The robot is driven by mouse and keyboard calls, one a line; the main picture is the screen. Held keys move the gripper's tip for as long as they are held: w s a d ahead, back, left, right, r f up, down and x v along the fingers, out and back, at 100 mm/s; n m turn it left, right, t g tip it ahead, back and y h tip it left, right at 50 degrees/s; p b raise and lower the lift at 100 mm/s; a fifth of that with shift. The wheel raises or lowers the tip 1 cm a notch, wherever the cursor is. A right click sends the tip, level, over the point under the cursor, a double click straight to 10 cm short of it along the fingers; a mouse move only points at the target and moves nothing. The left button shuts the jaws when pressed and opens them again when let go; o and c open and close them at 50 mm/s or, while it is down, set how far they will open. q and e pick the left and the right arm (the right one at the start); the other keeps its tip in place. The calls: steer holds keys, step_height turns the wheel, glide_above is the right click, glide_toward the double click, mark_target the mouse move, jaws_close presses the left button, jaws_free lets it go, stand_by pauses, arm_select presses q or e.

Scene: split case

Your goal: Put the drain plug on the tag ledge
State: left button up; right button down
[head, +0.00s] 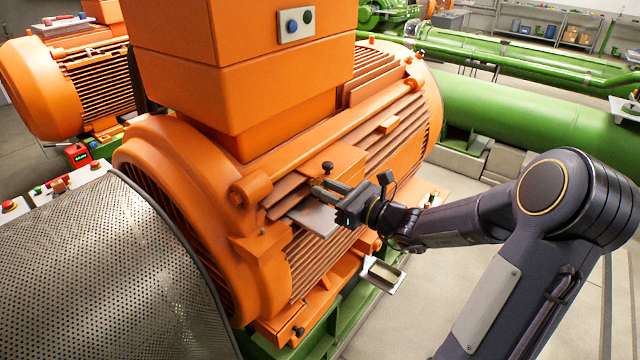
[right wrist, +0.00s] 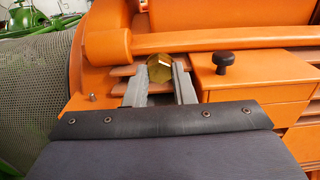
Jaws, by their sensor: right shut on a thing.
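The drain plug, a brass-coloured hexagonal piece (right wrist: 159,69), shows between the fingertips in the right wrist view. My right gripper (right wrist: 160,84) is shut on it, in front of the ribbed side of the orange motor. In the head view the right gripper (head: 322,189) reaches in from the right, just below a black knob (head: 327,167); the plug cannot be made out there. A flat grey metal plate (head: 314,218) sticks out from the motor side below the gripper and may be the tag ledge; I cannot tell for sure. My left gripper is not in view.
The large orange motor (head: 190,170) fills the middle, with an orange box (head: 340,165) beside the gripper. A small metal-rimmed tray (head: 383,276) sits lower, near the motor base. A perforated guard (head: 110,270) stands at left. Open floor lies to the right.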

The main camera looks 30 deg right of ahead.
mark_target(329, 221)
step_height(329, 221, down, 4)
steer(key=shift+f+b, duration=0.2)
steer(key=shift+b, duration=1)
steer(key=shift+s+f+b, duration=0.1)
steer(key=shift+f+b, duration=0.7)
steer(key=shift+f, duration=0.25)
steer(key=shift+f+b, duration=0.55)
steer(key=c, duration=1.1)
jaws_free()
steer(key=shift+c, duration=0.2)
steer(key=shift+d, duration=0.1)
